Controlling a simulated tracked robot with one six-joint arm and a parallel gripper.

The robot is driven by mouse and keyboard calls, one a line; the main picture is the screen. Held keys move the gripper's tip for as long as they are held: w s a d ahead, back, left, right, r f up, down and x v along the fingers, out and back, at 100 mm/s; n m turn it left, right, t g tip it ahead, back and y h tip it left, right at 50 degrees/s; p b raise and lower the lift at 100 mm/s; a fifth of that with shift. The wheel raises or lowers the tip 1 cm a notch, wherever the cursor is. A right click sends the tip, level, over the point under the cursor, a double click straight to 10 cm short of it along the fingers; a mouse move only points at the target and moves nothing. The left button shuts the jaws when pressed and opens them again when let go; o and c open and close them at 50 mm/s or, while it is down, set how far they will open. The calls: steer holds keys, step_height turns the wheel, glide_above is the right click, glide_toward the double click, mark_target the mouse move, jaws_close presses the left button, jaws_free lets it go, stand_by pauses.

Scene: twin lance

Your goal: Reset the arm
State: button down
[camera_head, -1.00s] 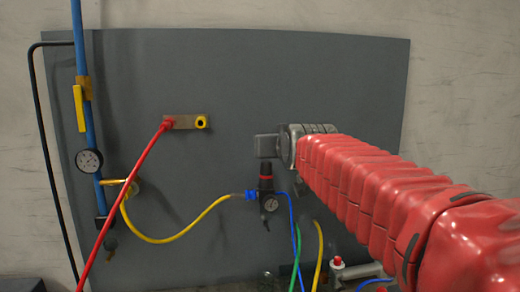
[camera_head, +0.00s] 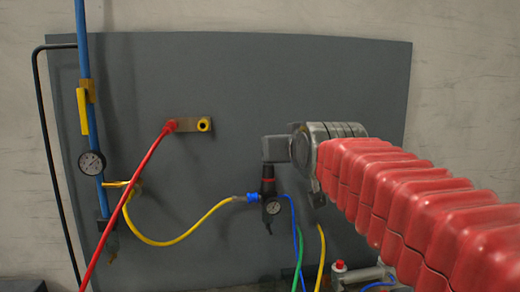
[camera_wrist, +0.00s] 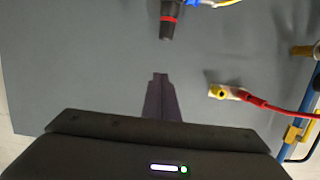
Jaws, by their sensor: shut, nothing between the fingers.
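My gripper (camera_head: 276,149) is at the end of my red-sleeved arm, in front of the grey panel (camera_head: 240,90) in the head view. It is shut and empty. In the wrist view its narrow dark fingers (camera_wrist: 161,78) point up the picture, together at the tip. In the head view it sits just above the black regulator (camera_head: 268,187) with a red band and gauge. I cannot tell whether they touch there. In the wrist view the regulator (camera_wrist: 170,20) stands apart, beyond the fingertips.
A blue pipe (camera_head: 83,50) with a gauge (camera_head: 91,163) runs down the panel's left side. A yellow hose (camera_head: 185,236) joins the regulator. The upper panel is clear.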

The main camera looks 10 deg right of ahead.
steer(key=s+f+g, duration=0.3)
steer(key=s+f, duration=0.1)
steer(key=f, duration=0.5)
steer(key=s+f+g, duration=0.2)
steer(key=s+f, duration=0.2)
steer(key=f, duration=0.4)
steer(key=s+f+g, duration=0.4)
steer(key=s+f, duration=1.2)
steer(key=s, duration=0.3)
steer(key=shift+s+f+g, duration=0.3)
steer(key=shift+s+g, duration=0.1)
steer(key=shift+a, duration=0.1)
